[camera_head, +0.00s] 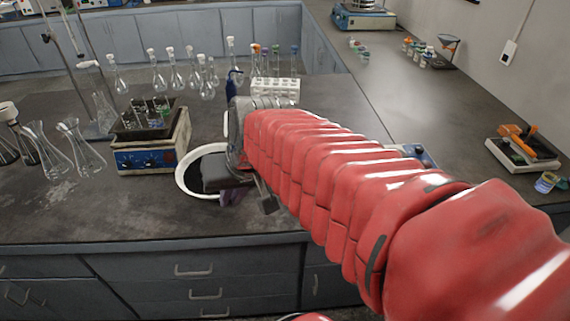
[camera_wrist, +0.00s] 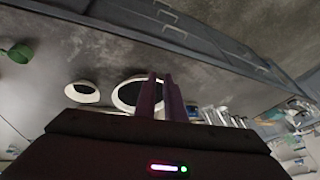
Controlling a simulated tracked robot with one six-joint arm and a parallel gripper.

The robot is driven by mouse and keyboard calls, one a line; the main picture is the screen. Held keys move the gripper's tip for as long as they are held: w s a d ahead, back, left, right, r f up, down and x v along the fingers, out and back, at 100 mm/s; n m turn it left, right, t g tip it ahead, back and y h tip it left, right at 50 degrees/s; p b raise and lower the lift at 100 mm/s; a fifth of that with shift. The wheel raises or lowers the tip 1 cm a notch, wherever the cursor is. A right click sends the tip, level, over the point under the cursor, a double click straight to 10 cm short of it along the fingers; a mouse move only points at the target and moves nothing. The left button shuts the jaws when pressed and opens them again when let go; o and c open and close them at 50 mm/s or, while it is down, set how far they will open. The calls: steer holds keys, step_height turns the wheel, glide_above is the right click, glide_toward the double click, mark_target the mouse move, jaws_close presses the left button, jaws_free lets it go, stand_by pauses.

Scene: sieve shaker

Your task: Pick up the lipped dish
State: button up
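The lipped dish (camera_head: 182,180), round with a white rim and a dark inside, rests on the dark bench near its front edge. My gripper (camera_head: 232,197) is over its right side and hides that part of the rim. In the wrist view the dish (camera_wrist: 117,102) lies just behind and left of my two purple-brown fingers (camera_wrist: 162,97). The fingers stand close together with a narrow gap. I cannot tell whether the rim is between them or whether they touch it.
A white rack (camera_head: 275,88) is behind my arm. The wrist view shows a second, smaller white ring (camera_wrist: 70,93). The bench front left of the dish is clear.

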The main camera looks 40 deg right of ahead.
steer(key=w+d+f+m, duration=0.3)
steer(key=d+f+m, duration=0.1)
steer(key=d, duration=0.7)
steer(key=w+d+f+m+t, duration=0.1)
steer(key=w+d+f+m, duration=0.2)
steer(key=d, duration=0.8)
steer(key=w+d+f+m, duration=0.2)
steer(key=d+f+m, duration=0.3)
steer(key=d, duration=0.7)
steer(key=shift+w+f+m, duration=0.4)
steer(key=shift+m, duration=0.5)
steer(key=x, duration=0.8)
steer(key=shift+w+d+f, duration=0.1)
steer(key=shift+w, duration=0.2)
steer(key=shift+f, duration=0.1)
steer(key=shift+w, duration=0.1)
